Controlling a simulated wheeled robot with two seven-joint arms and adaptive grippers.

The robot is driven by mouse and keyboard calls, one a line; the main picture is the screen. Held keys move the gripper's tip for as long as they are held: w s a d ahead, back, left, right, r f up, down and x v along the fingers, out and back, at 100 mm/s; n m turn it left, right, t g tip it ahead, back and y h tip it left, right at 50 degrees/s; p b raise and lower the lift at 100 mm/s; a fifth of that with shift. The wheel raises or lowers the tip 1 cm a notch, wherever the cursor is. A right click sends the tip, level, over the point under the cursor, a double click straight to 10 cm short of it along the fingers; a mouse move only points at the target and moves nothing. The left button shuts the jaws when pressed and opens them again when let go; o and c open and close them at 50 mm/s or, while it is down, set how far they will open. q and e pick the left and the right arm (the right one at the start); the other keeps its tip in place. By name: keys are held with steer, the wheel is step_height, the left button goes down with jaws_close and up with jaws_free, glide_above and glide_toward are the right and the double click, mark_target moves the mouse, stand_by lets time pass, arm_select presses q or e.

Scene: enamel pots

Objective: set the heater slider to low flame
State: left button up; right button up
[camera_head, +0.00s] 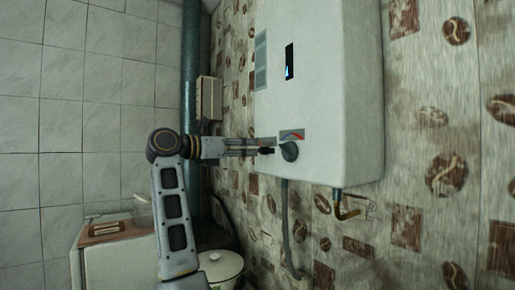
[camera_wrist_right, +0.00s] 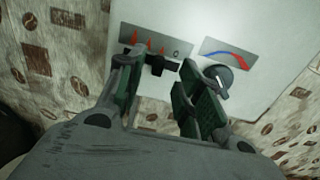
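The white heater (camera_head: 315,80) hangs on the wall. In the right wrist view, its grey strip (camera_wrist_right: 130,35) carries red flame marks and a round mark at the right end. The black slider (camera_wrist_right: 157,65) sits below the flame marks, left of the round mark. My right gripper (camera_wrist_right: 160,80) is open, with a finger on either side of the slider; I cannot tell whether either touches it. In the head view, my right gripper (camera_head: 266,151) is at the heater's lower front and the slider is hard to make out. My left gripper is not in view.
A round grey dial (camera_head: 289,151) with a blue-red arc is close to my right finger; it also shows in the wrist view (camera_wrist_right: 218,76). A white pot (camera_head: 222,266) stands lower down.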

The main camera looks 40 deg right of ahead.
mark_target(264, 151)
steer(key=shift+s+d, duration=0.15)
steer(key=shift+d, duration=1.05)
steer(key=shift+s+d, duration=0.1)
steer(key=shift+d, duration=1.05)
steer(key=shift+c, duration=0.4)
jaws_close()
